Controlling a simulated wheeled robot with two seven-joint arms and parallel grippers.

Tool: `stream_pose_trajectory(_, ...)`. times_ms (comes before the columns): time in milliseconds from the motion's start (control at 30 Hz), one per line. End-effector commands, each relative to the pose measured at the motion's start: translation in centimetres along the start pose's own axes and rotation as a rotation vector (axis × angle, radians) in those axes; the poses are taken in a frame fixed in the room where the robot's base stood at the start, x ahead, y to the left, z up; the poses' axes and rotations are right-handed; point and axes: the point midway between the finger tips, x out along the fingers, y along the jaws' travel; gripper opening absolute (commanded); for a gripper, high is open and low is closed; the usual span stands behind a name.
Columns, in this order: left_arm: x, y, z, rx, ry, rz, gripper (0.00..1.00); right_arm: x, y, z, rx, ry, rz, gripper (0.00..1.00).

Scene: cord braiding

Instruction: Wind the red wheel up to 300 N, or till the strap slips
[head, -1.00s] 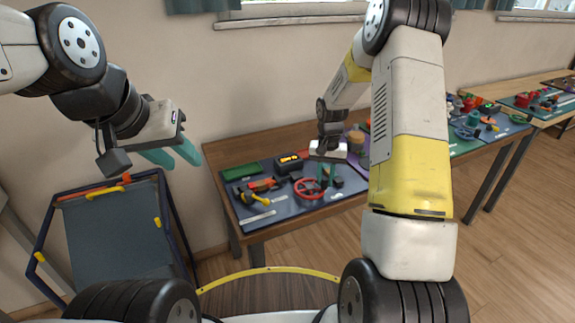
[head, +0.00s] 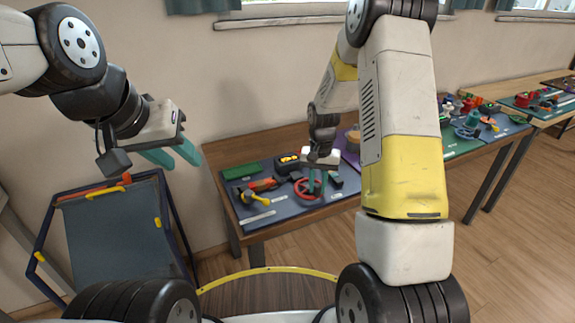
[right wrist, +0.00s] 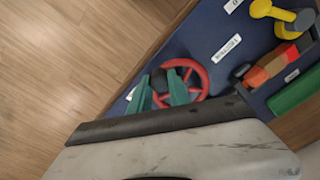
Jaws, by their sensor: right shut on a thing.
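The red wheel (head: 299,194) stands on the dark blue mat near the front of the table; it also shows in the right wrist view (right wrist: 203,73). My right gripper (head: 317,186) is over its right side with the fingers pointing down. In the right wrist view the green fingers (right wrist: 160,97) straddle the wheel's rim, one inside and one outside, and are shut on it. A dark block (head: 336,181) lies just right of the wheel. A black box with a lit display (head: 288,161) stands behind; its figures are too small to read. I cannot make out the strap. My left gripper (head: 175,156) is open and empty, far left.
A yellow-handled tool (head: 256,196) and red-orange blocks (head: 265,184) lie left of the wheel. A green block (head: 241,170) is at the back left. A dark framed board (head: 115,235) leans left of the table. More tables with coloured parts continue to the right.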

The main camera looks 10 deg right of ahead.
Motion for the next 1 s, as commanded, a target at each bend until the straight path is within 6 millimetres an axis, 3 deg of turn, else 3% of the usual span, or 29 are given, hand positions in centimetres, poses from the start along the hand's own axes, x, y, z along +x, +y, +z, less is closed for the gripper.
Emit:
stream_pose_trajectory(333,0.0,0.0,0.0,0.0,0.0,0.0,0.36,0.2,-1.5,1.0,-0.004,-0.005,0.001,0.0)
stream_pose_trajectory(700,0.0,0.0,0.0,0.0,0.0,0.0,0.36,0.2,-5.9,0.1,-0.004,-0.002,0.0,0.0)
stream_pose_trajectory(1000,0.0,0.0,0.0,0.0,0.0,0.0,0.36,0.1,-5.6,0.2,-0.001,-0.003,0.0,0.0)
